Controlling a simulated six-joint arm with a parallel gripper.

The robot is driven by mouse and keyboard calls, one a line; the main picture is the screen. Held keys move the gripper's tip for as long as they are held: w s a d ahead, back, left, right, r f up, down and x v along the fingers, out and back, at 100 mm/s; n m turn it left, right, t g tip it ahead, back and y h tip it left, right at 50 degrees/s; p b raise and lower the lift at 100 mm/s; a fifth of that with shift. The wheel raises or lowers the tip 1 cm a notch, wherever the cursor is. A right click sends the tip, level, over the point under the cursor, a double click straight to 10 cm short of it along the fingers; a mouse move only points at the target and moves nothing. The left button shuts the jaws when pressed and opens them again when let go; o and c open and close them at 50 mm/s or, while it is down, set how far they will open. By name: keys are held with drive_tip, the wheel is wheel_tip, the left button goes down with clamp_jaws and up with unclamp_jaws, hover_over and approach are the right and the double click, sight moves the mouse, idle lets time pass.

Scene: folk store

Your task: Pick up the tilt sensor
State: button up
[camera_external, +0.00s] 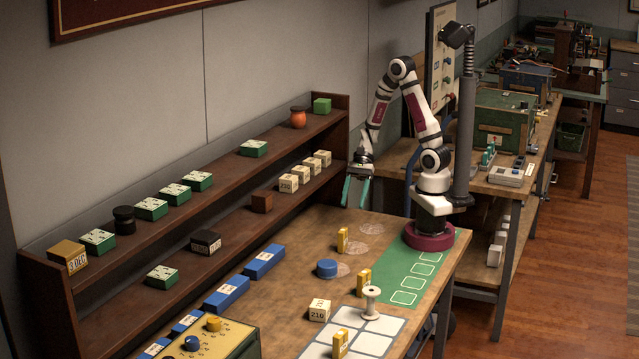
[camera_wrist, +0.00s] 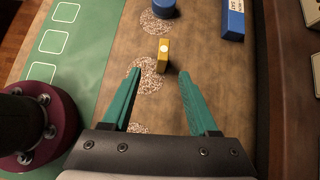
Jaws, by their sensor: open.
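I see no label that reads tilt sensor, so I cannot tell for sure which object it is. A small yellow block (camera_external: 342,240) stands upright on the wooden table beside a pale speckled patch. It also shows in the wrist view (camera_wrist: 163,53), with a pale round spot. Two similar yellow blocks stand nearer the camera, one by the green mat (camera_external: 363,283) and one on the white-squared mat (camera_external: 340,344). My gripper (camera_external: 355,194) is open and empty above the table, its teal fingers pointing down. In the wrist view its fingertips (camera_wrist: 159,73) are apart, with the nearest yellow block beyond them.
A blue cylinder (camera_external: 327,268) stands near that yellow block. A white spool (camera_external: 371,302) and a cream 210 block (camera_external: 319,310) stand nearer the camera. Blue boxes (camera_external: 264,261) line the table's left side, below a shelf (camera_external: 222,226) with several blocks.

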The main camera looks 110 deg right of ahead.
sight(340, 245)
drive_tip(key=x, duration=1.5)
drive_tip(key=shift+w+f, duration=0.3)
drive_tip(key=shift+w, duration=0.05)
clamp_jaws()
